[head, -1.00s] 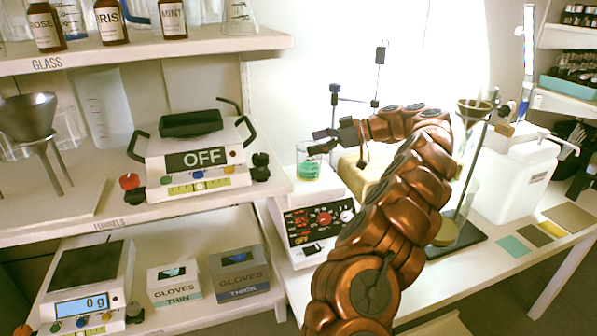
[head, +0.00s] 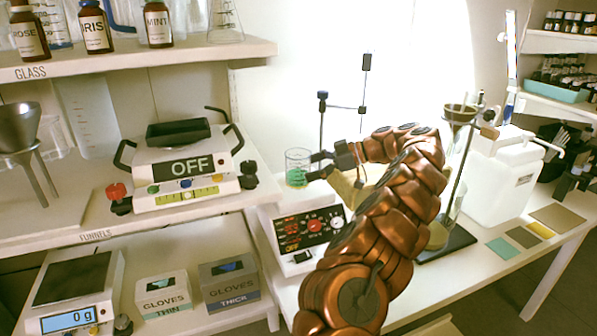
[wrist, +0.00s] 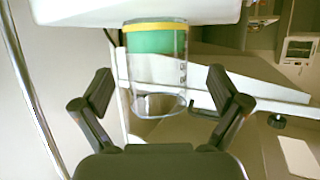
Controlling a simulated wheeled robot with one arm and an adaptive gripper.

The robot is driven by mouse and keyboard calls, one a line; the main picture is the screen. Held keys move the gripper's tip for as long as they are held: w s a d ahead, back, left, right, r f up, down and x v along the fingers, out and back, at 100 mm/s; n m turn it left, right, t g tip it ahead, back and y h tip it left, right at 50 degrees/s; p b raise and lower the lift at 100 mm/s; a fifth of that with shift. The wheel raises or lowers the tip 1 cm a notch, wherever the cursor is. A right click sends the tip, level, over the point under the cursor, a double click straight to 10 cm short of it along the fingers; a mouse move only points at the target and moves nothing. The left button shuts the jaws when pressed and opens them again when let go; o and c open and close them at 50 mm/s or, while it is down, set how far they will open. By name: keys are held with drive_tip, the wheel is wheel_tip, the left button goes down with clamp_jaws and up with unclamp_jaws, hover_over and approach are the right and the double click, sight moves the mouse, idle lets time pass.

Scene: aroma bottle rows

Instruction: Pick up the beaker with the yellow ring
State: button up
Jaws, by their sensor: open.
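The beaker (head: 297,168) is clear glass with green liquid and stands on the white hot plate device (head: 275,222). In the wrist view the beaker (wrist: 155,68) appears upside down, with a yellow ring around its base. My gripper (head: 318,166) is at the beaker's right side at about its height. In the wrist view the two fingers of my gripper (wrist: 160,82) are spread wide, one on each side of the beaker, with gaps showing. The ring is hard to make out in the head view.
A metal stand (head: 322,120) rises behind my gripper. A shelf at the left holds a device marked OFF (head: 185,175). A white jug (head: 500,180) and a stand with a funnel (head: 460,115) are to the right of my arm.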

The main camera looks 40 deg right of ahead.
sight(298, 170)
drive_tip(key=shift+p+x, duration=0.3)
drive_tip(key=shift+x, duration=1.8)
drive_tip(key=shift+w+d, duration=0.15)
drive_tip(key=c, duration=1.4)
